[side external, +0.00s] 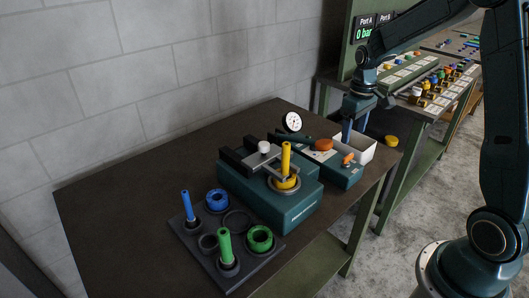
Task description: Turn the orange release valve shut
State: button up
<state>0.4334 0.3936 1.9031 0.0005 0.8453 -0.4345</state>
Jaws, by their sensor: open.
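A teal pump unit (345,174) stands at the right of the brown table. A small orange lever-like valve (348,158) sits on its top, towards the right. A larger rounded orange part (323,144) lies a little to the left and behind; I cannot tell from this view how the two relate. My gripper (354,138) points down just above the small orange valve, with its blue fingers apart and nothing visible between them. It looks close to the valve, but I cannot tell whether it touches. The valve's exact angle is too small to read.
A teal press fixture (270,204) holding a yellow-handled part (286,160) stands left of the pump. A gauge (292,122) rises behind. A dark tray (199,252) holds blue and green parts. The table's left side is clear.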

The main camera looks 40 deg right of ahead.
aim_at(349, 156)
jog(key=shift+f, duration=4)
jog(key=shift+c, duration=0.5)
jog(key=c, duration=0.9)
